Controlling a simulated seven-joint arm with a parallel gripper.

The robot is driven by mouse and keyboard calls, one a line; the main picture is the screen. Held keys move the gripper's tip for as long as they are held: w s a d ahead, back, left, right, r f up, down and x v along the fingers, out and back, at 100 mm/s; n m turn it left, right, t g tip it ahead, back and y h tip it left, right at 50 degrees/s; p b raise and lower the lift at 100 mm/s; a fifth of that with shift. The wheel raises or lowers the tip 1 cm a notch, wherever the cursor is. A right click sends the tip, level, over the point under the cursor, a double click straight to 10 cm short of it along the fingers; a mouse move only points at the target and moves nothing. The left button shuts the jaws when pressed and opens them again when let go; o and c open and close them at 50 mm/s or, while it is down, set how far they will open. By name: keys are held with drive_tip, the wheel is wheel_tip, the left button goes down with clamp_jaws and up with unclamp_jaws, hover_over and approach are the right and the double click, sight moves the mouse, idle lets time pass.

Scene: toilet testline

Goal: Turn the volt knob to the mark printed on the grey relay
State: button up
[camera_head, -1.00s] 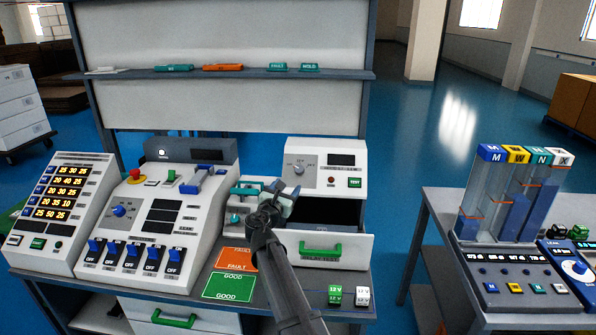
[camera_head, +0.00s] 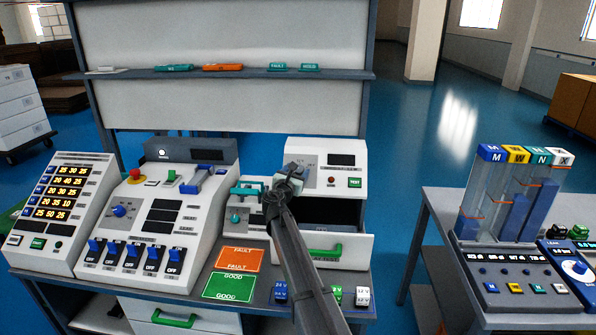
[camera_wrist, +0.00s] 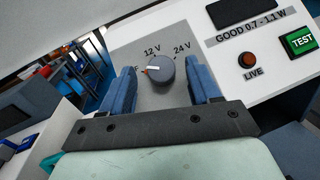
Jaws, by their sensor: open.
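The round grey volt knob (camera_wrist: 160,70) is on the tester's panel between my gripper's (camera_wrist: 162,85) two blue fingers in the wrist view. The fingers are open, one on each side, with gaps to the knob. Its white and orange pointer faces left, towards a partly hidden label ending in F; 12 V and 24 V are printed above and upper right. In the head view my gripper (camera_head: 288,182) is at the tester (camera_head: 345,180) and hides the knob. The light grey relay (camera_head: 362,296) stands at the bench's front right; its small print seems to read 12 V.
A blue relay (camera_head: 281,292) and a partly hidden green relay (camera_head: 337,293) stand near the grey one. A drawer with a green handle (camera_head: 325,253) is below the tester.

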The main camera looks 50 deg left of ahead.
drive_tip(key=shift+x, duration=1)
drive_tip(key=shift+c, duration=0.3)
drive_tip(key=c, duration=1)
